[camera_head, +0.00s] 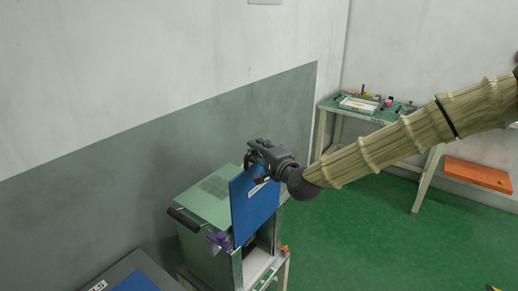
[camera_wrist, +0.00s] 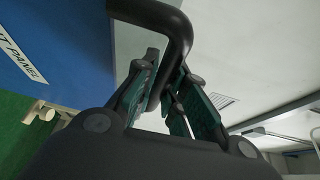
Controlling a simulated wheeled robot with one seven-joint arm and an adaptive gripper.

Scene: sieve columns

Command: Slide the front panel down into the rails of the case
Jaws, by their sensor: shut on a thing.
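The blue front panel (camera_head: 252,214) stands about upright at the open front of the green case (camera_head: 205,205), and its upper part rises above the case top. Its white label shows in the wrist view on the blue face (camera_wrist: 60,50). My gripper (camera_head: 258,162) is at the panel's top edge. In the wrist view my gripper's fingers (camera_wrist: 172,88) are closed around a black bar handle (camera_wrist: 178,25) on the panel. The panel hides much of the case front and its rails, so I cannot tell whether its edges sit in them.
A dark bar handle (camera_head: 185,219) and a purple clamp-like part (camera_head: 219,240) are on the case's near side. A dark surface (camera_head: 125,275) lies at the lower left. A green bench (camera_head: 370,112) with small items stands farther back. Green floor (camera_head: 370,230) is open at right.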

